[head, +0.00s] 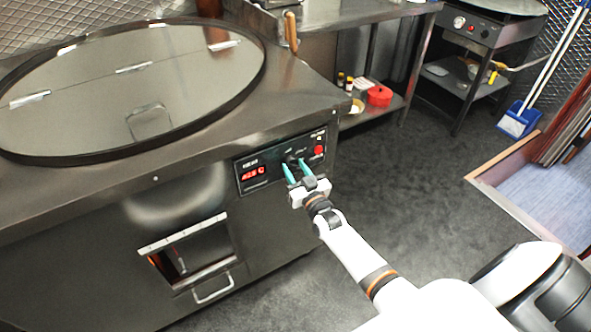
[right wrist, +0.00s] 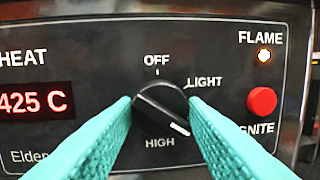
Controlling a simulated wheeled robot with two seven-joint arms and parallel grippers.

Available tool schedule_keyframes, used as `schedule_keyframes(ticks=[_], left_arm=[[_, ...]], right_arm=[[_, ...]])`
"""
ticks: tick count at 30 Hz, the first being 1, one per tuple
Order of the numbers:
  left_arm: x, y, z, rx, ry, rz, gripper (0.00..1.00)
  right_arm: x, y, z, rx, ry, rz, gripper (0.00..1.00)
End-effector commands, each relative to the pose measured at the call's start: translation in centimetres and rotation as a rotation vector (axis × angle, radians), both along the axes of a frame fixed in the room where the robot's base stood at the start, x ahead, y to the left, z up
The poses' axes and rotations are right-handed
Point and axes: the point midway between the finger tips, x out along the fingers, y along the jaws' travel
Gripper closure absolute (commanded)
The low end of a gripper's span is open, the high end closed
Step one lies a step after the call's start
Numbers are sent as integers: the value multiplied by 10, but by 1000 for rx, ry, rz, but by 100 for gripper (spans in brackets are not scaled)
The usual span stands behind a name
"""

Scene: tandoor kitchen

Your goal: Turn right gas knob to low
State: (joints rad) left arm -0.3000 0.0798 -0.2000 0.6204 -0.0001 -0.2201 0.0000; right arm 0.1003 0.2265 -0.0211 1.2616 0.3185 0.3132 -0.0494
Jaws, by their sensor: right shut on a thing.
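The black gas knob (right wrist: 160,108) is on the dark control panel (head: 262,165) at the front right of the tandoor. In the right wrist view its white pointer mark slants to the lower right, between the LIGHT and HIGH labels. OFF is printed above the knob; I see no LOW label. My right gripper (head: 293,163) reaches the panel, its teal fingers on either side of the knob and shut on it. The FLAME lamp (right wrist: 264,56) glows. My left gripper is not in view.
The red ignite button (right wrist: 262,101) sits close to the right of the knob. The red display (right wrist: 36,103) reads 425 C. The tandoor lid (head: 190,75) is closed above. A handled opening (head: 200,255) is below left. Floor (head: 420,180) to the right is clear.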

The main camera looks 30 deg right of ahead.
Motion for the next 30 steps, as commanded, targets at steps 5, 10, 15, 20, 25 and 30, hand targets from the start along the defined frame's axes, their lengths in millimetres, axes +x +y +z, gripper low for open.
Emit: schedule_keyframes(ticks=[5, 10, 15, 20, 25, 30], left_arm=[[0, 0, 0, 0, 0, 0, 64], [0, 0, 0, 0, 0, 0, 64], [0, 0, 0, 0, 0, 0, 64], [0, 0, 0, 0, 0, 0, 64], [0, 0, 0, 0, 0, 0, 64], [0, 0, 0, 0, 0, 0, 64]], right_arm=[[0, 0, -1, -65, 2, 0, 84], [0, 0, -1, -93, 2, 0, 84], [0, 0, -1, -102, 2, 0, 84], [0, 0, -2, -101, 2, 0, 84], [0, 0, -2, -100, 2, 0, 52], [0, 0, -1, -100, 1, 0, 40]])
